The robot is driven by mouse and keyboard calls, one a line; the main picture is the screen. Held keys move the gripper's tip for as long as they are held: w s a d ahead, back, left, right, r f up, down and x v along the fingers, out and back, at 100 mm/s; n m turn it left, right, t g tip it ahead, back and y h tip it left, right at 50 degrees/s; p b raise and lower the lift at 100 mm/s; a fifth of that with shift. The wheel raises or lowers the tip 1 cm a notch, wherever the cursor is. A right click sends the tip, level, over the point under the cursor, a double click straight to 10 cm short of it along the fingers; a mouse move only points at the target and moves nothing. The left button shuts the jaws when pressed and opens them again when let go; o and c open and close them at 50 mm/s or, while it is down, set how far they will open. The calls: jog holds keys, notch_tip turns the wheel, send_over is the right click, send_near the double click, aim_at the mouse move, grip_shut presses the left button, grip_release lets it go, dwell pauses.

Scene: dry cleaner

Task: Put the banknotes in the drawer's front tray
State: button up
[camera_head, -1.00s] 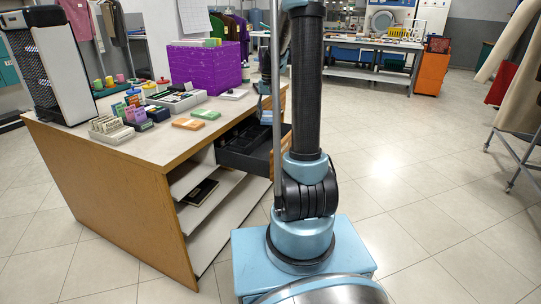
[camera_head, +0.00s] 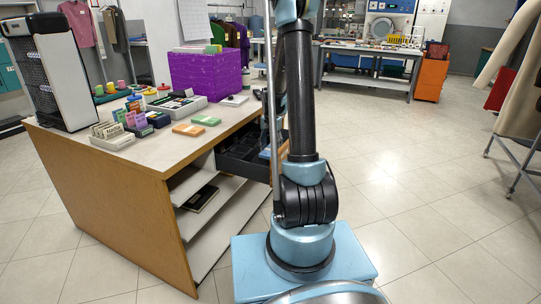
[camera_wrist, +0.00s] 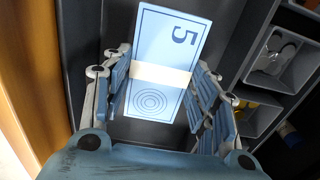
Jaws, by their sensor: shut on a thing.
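A light-blue bundle of banknotes (camera_wrist: 160,60), marked 5 and bound by a pale band, is in my gripper (camera_wrist: 163,88) in the wrist view. The blue-grey fingers are shut on its two sides. The bundle is over the dark front tray (camera_wrist: 88,22) of the drawer, beside the wooden drawer front (camera_wrist: 28,85). I cannot tell whether it touches the tray floor. In the head view the open black drawer (camera_head: 243,158) juts from the counter, partly behind my arm. My gripper and the bundle are hidden there.
Grey coin cups (camera_wrist: 278,62) sit right of the front tray. On the counter (camera_head: 150,155) lie an orange bundle (camera_head: 188,129) and a green bundle (camera_head: 206,120), near a purple box (camera_head: 205,78). Open shelves holding a dark flat item (camera_head: 200,198) are below.

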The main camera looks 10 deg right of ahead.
aim_at(271, 150)
jog(key=shift+f, duration=1.55)
jog(key=shift+w+f, duration=0.1)
jog(key=o, duration=1.1)
